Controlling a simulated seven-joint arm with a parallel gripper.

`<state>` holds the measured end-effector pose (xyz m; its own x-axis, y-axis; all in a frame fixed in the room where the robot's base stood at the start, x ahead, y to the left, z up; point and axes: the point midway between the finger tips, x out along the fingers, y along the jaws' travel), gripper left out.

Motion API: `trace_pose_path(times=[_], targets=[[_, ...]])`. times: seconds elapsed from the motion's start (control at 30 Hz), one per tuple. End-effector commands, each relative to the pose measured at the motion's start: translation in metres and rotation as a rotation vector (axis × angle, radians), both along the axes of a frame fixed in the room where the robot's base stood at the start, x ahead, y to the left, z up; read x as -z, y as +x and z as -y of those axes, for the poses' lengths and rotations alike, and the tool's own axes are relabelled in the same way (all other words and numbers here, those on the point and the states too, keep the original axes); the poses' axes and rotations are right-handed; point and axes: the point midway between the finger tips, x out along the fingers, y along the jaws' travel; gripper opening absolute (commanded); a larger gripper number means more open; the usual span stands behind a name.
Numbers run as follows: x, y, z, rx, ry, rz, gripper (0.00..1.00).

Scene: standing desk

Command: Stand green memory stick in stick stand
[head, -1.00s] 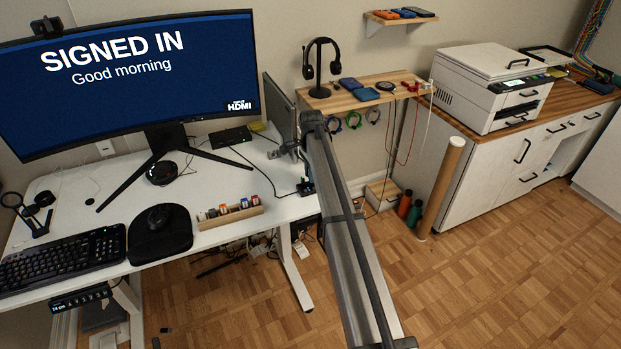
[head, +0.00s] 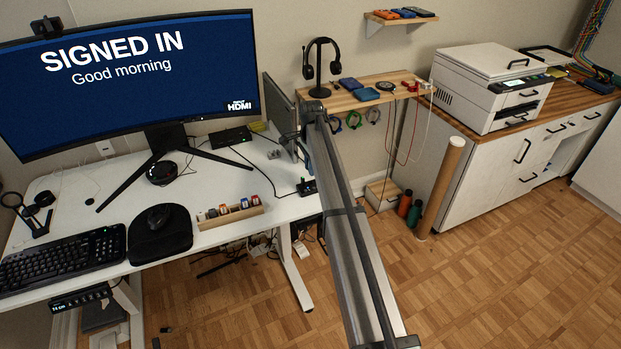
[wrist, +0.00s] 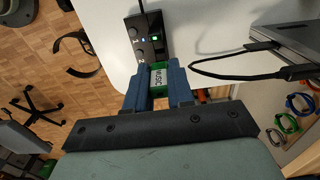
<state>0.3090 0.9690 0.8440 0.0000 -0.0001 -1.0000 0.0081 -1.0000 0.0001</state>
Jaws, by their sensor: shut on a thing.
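The green memory stick (wrist: 158,75), lettered MUSIC, shows in the wrist view between the two blue fingers of my gripper (wrist: 158,90), which is shut on it. Its far end meets the near end of a black hub (wrist: 147,38) with small lights; I cannot tell whether it is plugged in or just touching. In the head view the hub (head: 307,187) sits at the desk's right edge, and my arm largely hides my gripper above it. A wooden holder (head: 232,218) with several coloured upright pieces, apparently the stick stand, is at the desk's front, left of my gripper.
A monitor (head: 130,80) with a wide-legged foot stands at the back of the white desk (head: 235,180). A mouse (head: 158,216) and keyboard (head: 62,258) are at the left. In the wrist view a dark cable (wrist: 225,76) loops right of the fingers.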

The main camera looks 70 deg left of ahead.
Motion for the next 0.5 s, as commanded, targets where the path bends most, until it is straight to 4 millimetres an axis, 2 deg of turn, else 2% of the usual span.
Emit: trace_pose_path(times=[0.5], targets=[[-0.016, 0.000, 0.000, 0.000, 0.000, 0.000, 0.00]])
